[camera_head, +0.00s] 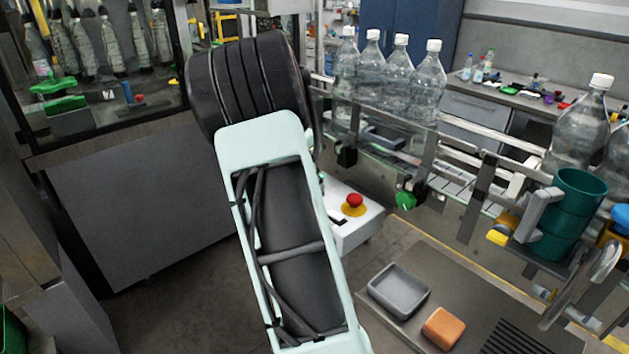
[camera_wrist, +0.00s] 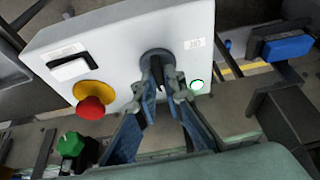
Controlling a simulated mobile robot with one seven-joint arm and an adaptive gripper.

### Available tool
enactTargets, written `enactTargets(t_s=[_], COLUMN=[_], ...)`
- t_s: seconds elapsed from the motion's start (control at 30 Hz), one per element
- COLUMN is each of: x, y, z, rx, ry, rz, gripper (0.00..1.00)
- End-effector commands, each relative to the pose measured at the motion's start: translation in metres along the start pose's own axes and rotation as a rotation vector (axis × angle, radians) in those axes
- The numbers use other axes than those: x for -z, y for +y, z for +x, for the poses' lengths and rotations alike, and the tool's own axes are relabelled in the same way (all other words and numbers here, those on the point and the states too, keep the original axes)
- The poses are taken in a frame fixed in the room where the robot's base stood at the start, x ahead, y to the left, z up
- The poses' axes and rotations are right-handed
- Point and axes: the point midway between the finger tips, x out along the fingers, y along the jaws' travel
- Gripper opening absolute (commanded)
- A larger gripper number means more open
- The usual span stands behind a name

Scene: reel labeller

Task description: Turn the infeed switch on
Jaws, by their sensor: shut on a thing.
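The control box (camera_wrist: 125,40) fills the upper part of the wrist view. A black rotary knob, which I take for the infeed switch (camera_wrist: 157,58), sits on its face. My gripper (camera_wrist: 161,80) is shut on this knob, one finger on each side, and partly hides it. A small round lamp (camera_wrist: 196,85) with a green rim is right of the knob and looks lit. In the head view the box (camera_head: 367,218) shows beside my arm, which hides the knob and my gripper there.
A red mushroom button (camera_wrist: 90,107) on a yellow disc and a white rocker-like part (camera_wrist: 72,68) share the box face. A green knob (camera_wrist: 70,144) is below. A grey tray (camera_head: 399,291) and an orange block (camera_head: 444,328) lie on the bench nearby.

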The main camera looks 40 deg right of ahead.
Motion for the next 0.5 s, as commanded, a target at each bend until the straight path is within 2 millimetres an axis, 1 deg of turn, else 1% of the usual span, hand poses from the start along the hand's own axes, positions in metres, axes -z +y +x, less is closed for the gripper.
enactTargets(t_s=[0.23, 0.5], x=[-0.0003, -0.0004], y=[-0.0012, -0.0010], z=[-0.0007, -0.0004], rx=[-0.013, -0.015], ry=[-0.001, -0.001], rz=[0.038, 0.042], gripper=[0.00, 0.00])
